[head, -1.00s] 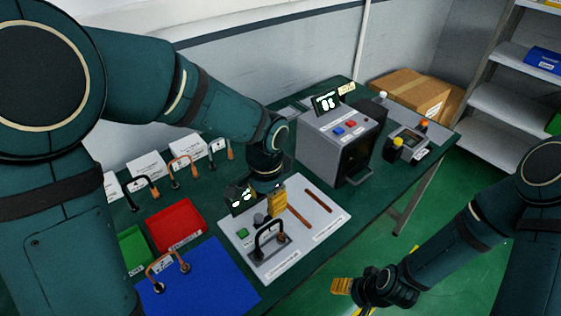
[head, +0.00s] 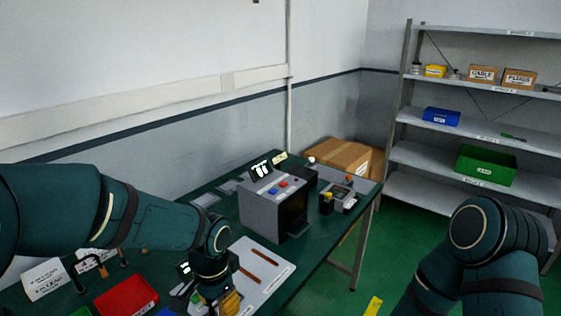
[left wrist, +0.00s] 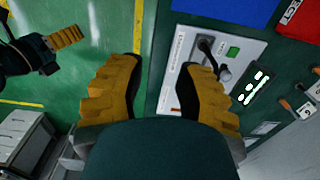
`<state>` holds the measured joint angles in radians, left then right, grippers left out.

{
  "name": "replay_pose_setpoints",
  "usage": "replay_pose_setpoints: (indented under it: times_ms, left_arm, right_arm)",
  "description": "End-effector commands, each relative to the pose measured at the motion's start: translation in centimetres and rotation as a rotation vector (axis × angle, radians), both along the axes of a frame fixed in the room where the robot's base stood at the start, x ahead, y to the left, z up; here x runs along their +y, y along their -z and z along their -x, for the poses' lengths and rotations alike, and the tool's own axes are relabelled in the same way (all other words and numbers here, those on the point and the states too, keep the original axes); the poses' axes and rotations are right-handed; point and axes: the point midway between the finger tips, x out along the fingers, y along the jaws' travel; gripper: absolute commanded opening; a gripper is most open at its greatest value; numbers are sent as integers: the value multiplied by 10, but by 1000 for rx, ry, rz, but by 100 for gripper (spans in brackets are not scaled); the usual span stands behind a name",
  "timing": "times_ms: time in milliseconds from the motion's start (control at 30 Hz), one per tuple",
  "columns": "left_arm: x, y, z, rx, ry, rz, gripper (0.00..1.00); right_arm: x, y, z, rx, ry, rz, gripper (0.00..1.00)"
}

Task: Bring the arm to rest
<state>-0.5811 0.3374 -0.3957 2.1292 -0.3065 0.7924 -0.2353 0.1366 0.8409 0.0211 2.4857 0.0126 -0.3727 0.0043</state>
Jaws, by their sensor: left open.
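My left gripper (head: 228,302) hangs at the bottom of the head view, by the left part of the white board (head: 275,258). In the left wrist view, its yellow ridged fingers (left wrist: 157,90) are spread wide with nothing between them. A black handle (left wrist: 206,46) on the board shows beyond the right-hand finger; I cannot tell how far apart they are. My right arm (head: 478,240) is at the lower right of the head view, its gripper out of that frame. My right gripper (left wrist: 62,40) shows at the upper left of the left wrist view, over the green floor.
A grey box-shaped device (head: 268,212) with a display stands on the green table. A small device (head: 338,200) sits behind it. A red tray (head: 128,296) is at lower left. A cardboard box (head: 340,155) and a shelf unit (head: 455,153) stand beyond. Floor between table and shelves is open.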

Motion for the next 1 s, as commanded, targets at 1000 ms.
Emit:
replay_pose_setpoints:
  times_ms: [1000]
  left_arm:
    - [-24,250,79,-34,-832,397,34]
  right_arm:
    - [0,11,1,1,-1,0,61]
